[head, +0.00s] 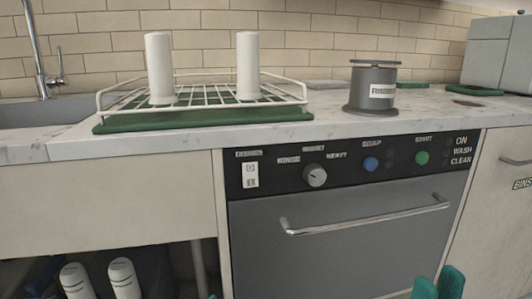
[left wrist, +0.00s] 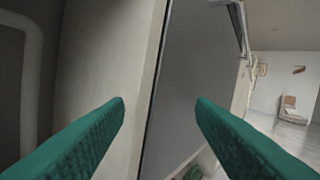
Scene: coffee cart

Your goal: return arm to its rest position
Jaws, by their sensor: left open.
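My left gripper (left wrist: 160,112) is open and empty in the left wrist view. Its two green fingers are wide apart, with a pale panel edge and a grey surface behind them. In the head view only a small green tip shows at the bottom edge, below the dishwasher's left side. My right gripper (head: 438,280) shows at the bottom right of the head view, in front of the dishwasher door. Its two green fingertips show close together, and nothing is seen between them. The rest of both arms is out of view.
The dishwasher (head: 345,240) has a protruding handle (head: 365,217). White bottles (head: 124,279) stand in the open lower shelf.

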